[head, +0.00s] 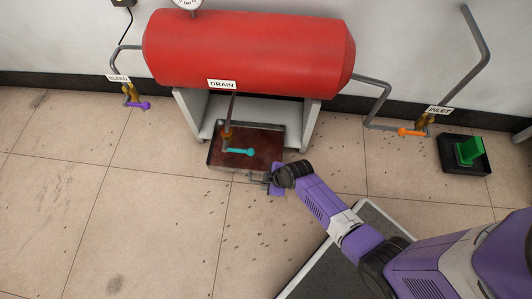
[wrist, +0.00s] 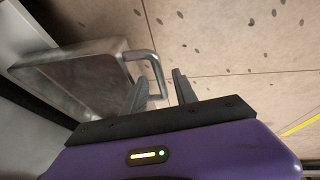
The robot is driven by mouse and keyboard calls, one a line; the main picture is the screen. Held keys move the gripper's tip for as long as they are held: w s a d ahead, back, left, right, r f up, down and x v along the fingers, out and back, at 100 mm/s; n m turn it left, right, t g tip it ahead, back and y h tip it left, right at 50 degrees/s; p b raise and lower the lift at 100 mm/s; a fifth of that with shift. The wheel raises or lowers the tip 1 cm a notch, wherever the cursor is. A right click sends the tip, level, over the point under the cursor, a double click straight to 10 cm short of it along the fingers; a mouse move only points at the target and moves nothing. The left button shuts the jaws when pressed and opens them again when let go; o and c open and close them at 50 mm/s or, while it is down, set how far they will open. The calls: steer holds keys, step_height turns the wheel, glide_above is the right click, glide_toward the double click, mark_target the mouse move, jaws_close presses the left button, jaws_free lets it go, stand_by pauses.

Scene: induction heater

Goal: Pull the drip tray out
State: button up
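The drip tray (head: 217,157) is a shallow grey metal tray with dark brown contents, on the floor beneath the red tank. Its front sticks out past the tank's stand. In the wrist view the tray (wrist: 65,85) shows its grey side, with a bent metal handle (wrist: 143,56) on it. My gripper (head: 265,179) is low at the tray's front right, by the handle. In the wrist view my gripper (wrist: 160,86) has its fingers apart, and the handle's bar appears between them. I cannot tell whether either finger touches it.
The red tank (head: 250,50) stands above the tray. A drain pipe with a teal-handled valve (head: 238,151) hangs over the tray. A purple-handled valve (head: 138,105) is at left, an orange one (head: 410,132) and a green pedal switch (head: 469,151) at right. The floor (head: 150,210) before the tray is clear.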

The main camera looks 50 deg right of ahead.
steer(key=p+v, duration=0.4)
steer(key=v, duration=0.3)
steer(key=shift+s+r, duration=0.2)
steer(key=shift+r, duration=0.1)
steer(key=shift+d, duration=0.1)
stand_by(0.3)
